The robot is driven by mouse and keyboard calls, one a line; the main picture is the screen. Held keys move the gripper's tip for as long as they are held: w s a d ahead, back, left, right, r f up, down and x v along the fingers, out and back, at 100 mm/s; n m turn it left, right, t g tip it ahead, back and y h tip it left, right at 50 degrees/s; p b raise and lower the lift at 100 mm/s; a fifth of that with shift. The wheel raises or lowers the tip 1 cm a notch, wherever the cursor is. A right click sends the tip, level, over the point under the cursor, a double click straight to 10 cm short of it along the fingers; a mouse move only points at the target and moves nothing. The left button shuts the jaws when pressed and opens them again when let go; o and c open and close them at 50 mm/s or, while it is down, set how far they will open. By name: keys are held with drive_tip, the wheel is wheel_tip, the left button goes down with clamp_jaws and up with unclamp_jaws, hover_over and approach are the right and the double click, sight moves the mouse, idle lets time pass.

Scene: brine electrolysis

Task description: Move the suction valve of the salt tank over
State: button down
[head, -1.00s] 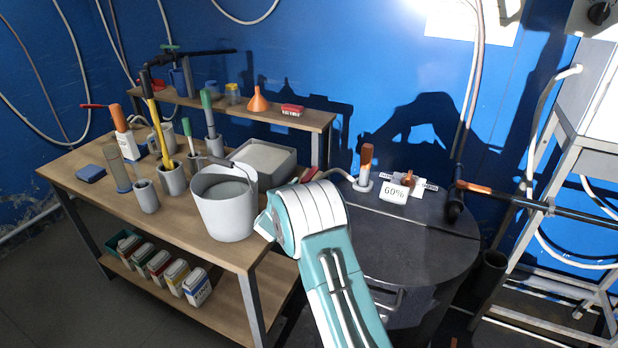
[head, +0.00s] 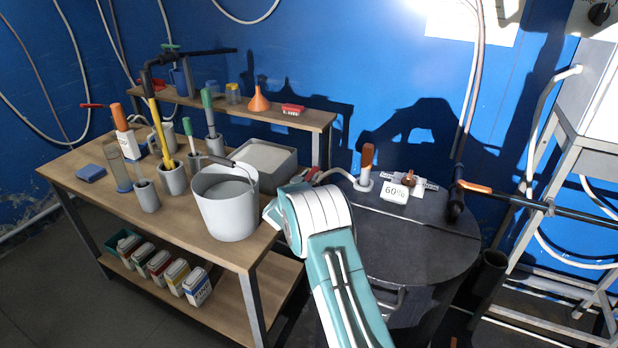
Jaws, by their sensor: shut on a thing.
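A large dark round tank (head: 425,245) stands right of the bench, with a white "60%" tag (head: 395,192) on its lid. An upright brown-orange handle (head: 367,158) stands on a light base at the back of the lid. No label shows which of these is the suction valve. My teal and white arm rises in front of the tank's left side.
The wooden bench (head: 95,197) at left carries a grey bucket (head: 226,215), cups with tools, and a grey tray (head: 290,165). A raised shelf (head: 315,120) holds an orange funnel (head: 258,98) and a red brush (head: 292,110). A grey metal frame (head: 522,235) stands at right.

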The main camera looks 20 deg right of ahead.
drive_tip(key=shift+n+t+y, duration=0.3)
drive_tip(key=shift+y, duration=0.1)
drive_tip(key=n+t+y, duration=0.2)
drive_tip(key=y, duration=0.1)
drive_tip(key=shift+w+a+r, duration=0.1)
drive_tip(key=shift+w+a, duration=0.1)
drive_tip(key=shift+w+a+n+t+y, duration=0.1)
drive_tip(key=shift+a+n+t+y, duration=0.1)
drive_tip(key=shift+n+t+y, duration=0.65)
drive_tip(key=shift+g+y, duration=0.25)
drive_tip(key=shift+c, duration=2.2)
unclamp_jaws()
drive_tip(key=v, duration=1.2)
